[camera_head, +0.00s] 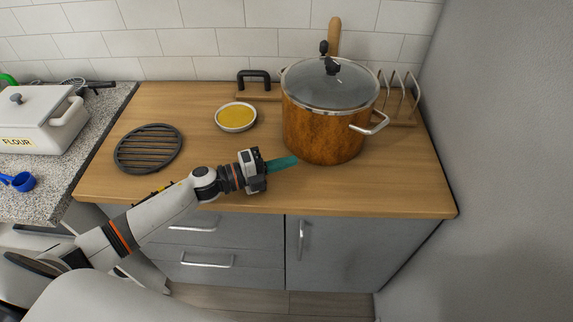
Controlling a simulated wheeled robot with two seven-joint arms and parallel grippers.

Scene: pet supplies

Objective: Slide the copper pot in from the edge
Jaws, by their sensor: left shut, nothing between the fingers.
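The copper pot (318,133) stands upright on the wooden counter (370,193), right of the middle. It has a glass lid (330,82) with a dark knob and a metal side handle (372,124) on its right. My left gripper (290,162) reaches in from the left over the front part of the counter. Its teal fingers are shut and empty, with their tips close to the pot's lower left side. I cannot tell whether they touch it. My right gripper is not in view.
A round black trivet (149,148) lies on the left of the counter. A small bowl of yellow contents (236,117) sits behind my gripper. A wooden rack with metal loops (403,119) stands right of the pot. A white flour box (36,119) is on the speckled worktop.

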